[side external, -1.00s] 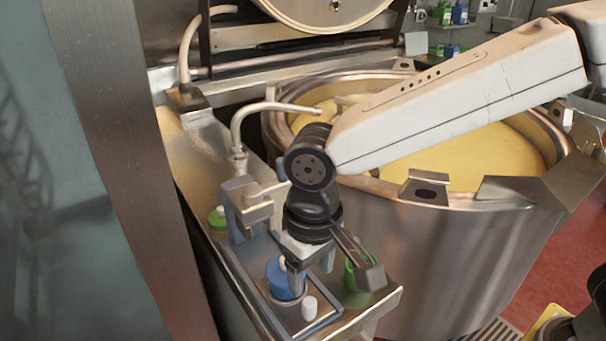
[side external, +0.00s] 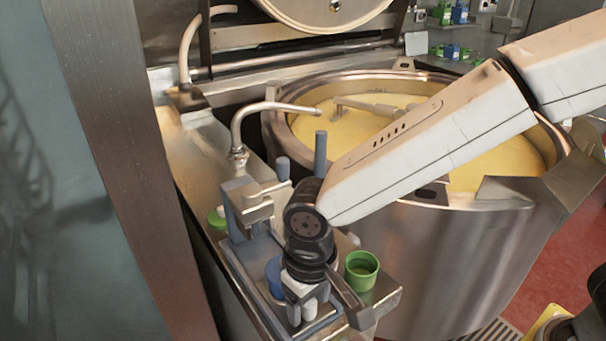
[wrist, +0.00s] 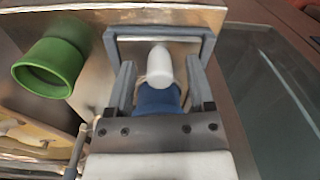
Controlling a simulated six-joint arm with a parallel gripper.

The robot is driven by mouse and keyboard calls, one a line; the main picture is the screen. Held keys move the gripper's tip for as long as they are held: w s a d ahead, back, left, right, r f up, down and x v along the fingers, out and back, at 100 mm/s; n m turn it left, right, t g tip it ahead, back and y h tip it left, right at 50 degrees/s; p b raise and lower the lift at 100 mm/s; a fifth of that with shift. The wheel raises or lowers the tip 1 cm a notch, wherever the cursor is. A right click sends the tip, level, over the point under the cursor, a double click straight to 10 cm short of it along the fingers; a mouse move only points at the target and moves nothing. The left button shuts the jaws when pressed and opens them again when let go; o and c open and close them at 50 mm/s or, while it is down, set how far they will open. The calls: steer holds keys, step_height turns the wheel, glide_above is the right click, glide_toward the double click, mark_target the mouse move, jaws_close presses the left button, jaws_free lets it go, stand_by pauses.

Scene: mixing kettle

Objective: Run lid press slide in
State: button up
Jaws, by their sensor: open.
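The lid press (side external: 246,205) is a grey clamp-like stand at the back of a blue-grey rail frame (side external: 238,275). A blue cup (side external: 274,276) sits within the frame's front part, partly hidden by my gripper. A small white upright knob (side external: 309,309) stands just in front of the cup. My gripper (side external: 325,312) points down over the front of the frame, open, with its fingers either side of the knob. In the wrist view, the knob (wrist: 159,66) shows between my fingers (wrist: 160,76), with the blue cup (wrist: 158,99) close behind it; contact cannot be told.
An open green cup (side external: 361,271) stands close right of my gripper, and also shows in the wrist view (wrist: 50,67). A green lid (side external: 217,217) lies left of the press. A bent metal pipe (side external: 262,110) and the large kettle (side external: 440,250) of yellow contents are behind.

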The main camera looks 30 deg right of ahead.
steer(key=shift+f, duration=0.5)
jaws_close()
stand_by(1.2)
